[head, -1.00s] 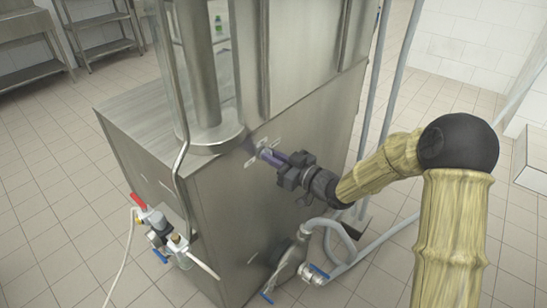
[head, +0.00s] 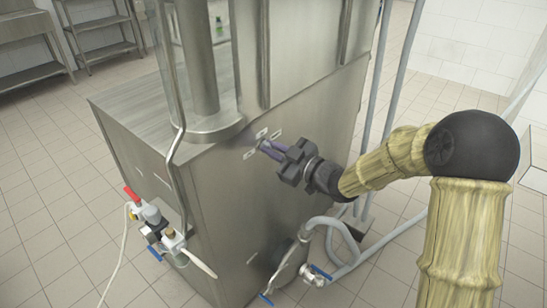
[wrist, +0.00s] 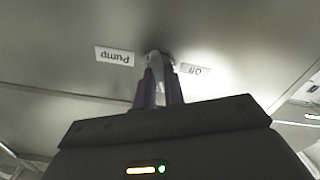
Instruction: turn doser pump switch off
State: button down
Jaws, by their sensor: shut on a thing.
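The pump switch (wrist: 158,57) is a small metallic knob on the underside-lit steel panel in the wrist view, between a white label reading "Pump" upside down (wrist: 114,56) and a second small label (wrist: 191,69). My gripper (wrist: 158,80) is shut on the switch, its two purple-grey fingers close together around it. In the head view my gripper (head: 268,148) reaches the machine's side panel from the right, among small white labels (head: 276,133). The fingers hide most of the switch, so its setting cannot be told.
The steel machine (head: 240,215) fills the middle. A red-handled valve (head: 132,194) is at its left, and blue-handled pipe fittings (head: 312,272) stand low on the right. Grey vertical pipes (head: 385,100) rise behind my arm. Tiled floor is open at the front left.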

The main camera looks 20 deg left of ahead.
jog(key=shift+s+f+n+b, duration=0.1)
jog(key=shift+f+n+b, duration=0.1)
jog(key=shift+n+b, duration=3.3)
jog(key=shift+s+f+n+b, duration=0.1)
jog(key=shift+f+n+b, duration=0.1)
jog(key=shift+n+b, duration=3.25)
jog(key=shift+m+b, duration=0.25)
jog(key=shift+b, duration=0.25)
jog(key=c, duration=1.5)
grip_release()
jog(key=shift+r, duration=0.1)
jog(key=p+v, duration=0.3)
jog(key=v, duration=1.4)
jog(key=shift+d+p, duration=0.2)
jog(key=shift+p, duration=0.2)
